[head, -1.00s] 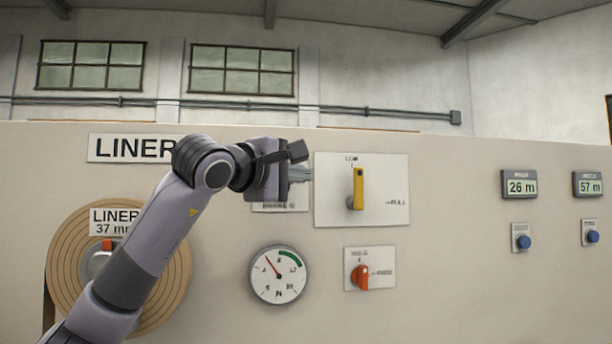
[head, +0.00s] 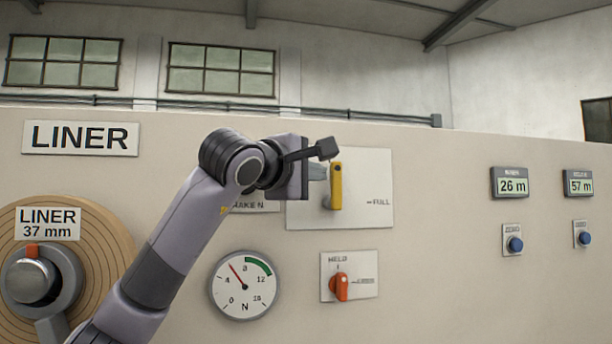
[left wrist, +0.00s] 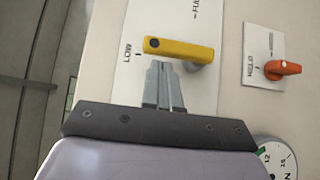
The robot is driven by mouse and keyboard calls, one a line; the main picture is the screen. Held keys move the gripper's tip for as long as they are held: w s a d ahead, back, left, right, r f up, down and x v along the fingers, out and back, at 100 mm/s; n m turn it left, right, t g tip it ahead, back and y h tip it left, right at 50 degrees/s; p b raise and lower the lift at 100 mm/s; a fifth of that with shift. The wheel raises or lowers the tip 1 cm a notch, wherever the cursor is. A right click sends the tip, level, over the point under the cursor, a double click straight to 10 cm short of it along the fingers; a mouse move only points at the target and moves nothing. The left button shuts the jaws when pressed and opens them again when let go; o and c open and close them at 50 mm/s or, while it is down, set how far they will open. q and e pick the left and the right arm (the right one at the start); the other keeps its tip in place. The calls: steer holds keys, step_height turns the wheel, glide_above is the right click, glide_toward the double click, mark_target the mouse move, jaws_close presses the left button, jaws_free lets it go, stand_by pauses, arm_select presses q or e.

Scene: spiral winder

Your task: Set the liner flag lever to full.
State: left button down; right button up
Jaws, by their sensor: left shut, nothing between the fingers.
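The yellow flag lever (head: 337,187) stands upright on its white plate (head: 372,207), with its tip toward the top of the plate. The FULL mark is on the plate's right side. In the left wrist view the lever (left wrist: 180,50) shows with its tip at the LOW mark. My left gripper (head: 320,173) is at the lever's left side, fingers pointing right. In the left wrist view the shut, empty fingertips (left wrist: 161,66) are right beside the lever near its tip; I cannot tell whether they touch. My right gripper is not in view.
The liner roll (head: 100,235) is at the far left. Two displays with blue buttons (head: 515,245) are at the right. The panel between is bare.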

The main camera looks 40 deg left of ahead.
arm_select(q)
steer(key=shift+w+d, duration=0.25)
steer(key=shift+w, duration=0.05)
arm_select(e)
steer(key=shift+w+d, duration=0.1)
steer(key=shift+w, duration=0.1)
arm_select(q)
steer(key=shift+r, duration=0.1)
